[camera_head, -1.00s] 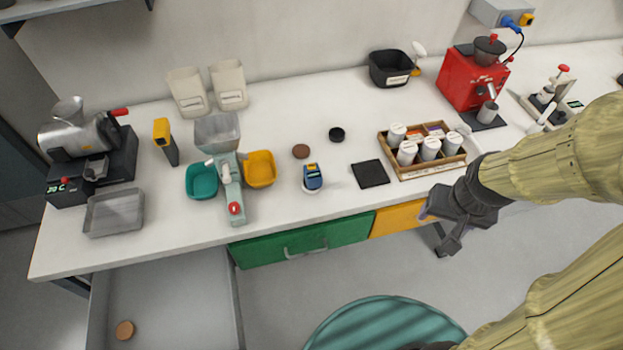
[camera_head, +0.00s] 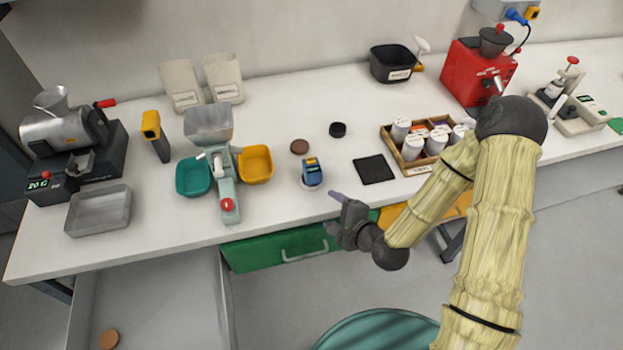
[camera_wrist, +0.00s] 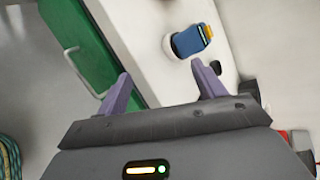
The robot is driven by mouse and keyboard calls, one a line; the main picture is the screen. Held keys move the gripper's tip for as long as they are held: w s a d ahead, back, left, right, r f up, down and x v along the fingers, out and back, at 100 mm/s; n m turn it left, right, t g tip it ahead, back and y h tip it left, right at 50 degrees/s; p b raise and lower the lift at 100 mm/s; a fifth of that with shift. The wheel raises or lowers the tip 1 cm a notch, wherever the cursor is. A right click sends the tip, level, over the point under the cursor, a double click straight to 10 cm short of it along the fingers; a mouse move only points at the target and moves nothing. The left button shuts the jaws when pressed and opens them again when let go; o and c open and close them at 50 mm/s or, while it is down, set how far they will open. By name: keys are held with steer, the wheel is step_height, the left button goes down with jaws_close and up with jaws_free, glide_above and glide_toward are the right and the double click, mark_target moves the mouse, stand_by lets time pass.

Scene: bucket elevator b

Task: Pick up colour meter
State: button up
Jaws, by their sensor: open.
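The colour meter, a small blue device with a dark screen, a yellow end and a pale round base, stands near the front edge of the white counter in the head view (camera_head: 312,172). It also shows in the wrist view (camera_wrist: 190,41), ahead of the fingers and right of centre. My gripper (camera_head: 334,213) is in front of the counter edge, to the lower right of the meter and apart from it. In the wrist view its two purple-grey fingers (camera_wrist: 164,90) are spread with nothing between them.
A brown disc (camera_head: 299,146), a black cap (camera_head: 338,130) and a dark square mat (camera_head: 374,169) lie around the meter. A dispenser with a yellow bin (camera_head: 255,164) stands left. A wooden rack of jars (camera_head: 414,147) stands right. A green drawer (camera_head: 262,252) is below the counter.

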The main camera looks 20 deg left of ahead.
steer(key=m+t+b, duration=0.1)
steer(key=m+t, duration=0.1)
steer(key=m, duration=0.3)
steer(key=m+t+b, duration=0.1)
steer(key=m+t, duration=0.2)
steer(key=m, duration=0.3)
steer(key=a+m+t+b, duration=0.1)
steer(key=m+t, duration=0.1)
steer(key=m, duration=0.3)
steer(key=shift+s+a+f+m, duration=0.1)
steer(key=shift+s+f+m, duration=0.2)
steer(key=shift+s+m, duration=0.1)
steer(key=shift+w, duration=0.1)
steer(key=b+x, duration=0.2)
steer(key=b, duration=0.1)
steer(key=b+x, duration=0.2)
steer(key=b, duration=0.1)
steer(key=shift+w+f, duration=0.15)
steer(key=shift+f, duration=0.05)
steer(key=shift+b, duration=0.5)
steer(key=b, duration=0.5)
steer(key=shift+w+a, duration=0.15)
steer(key=shift+w, duration=0.05)
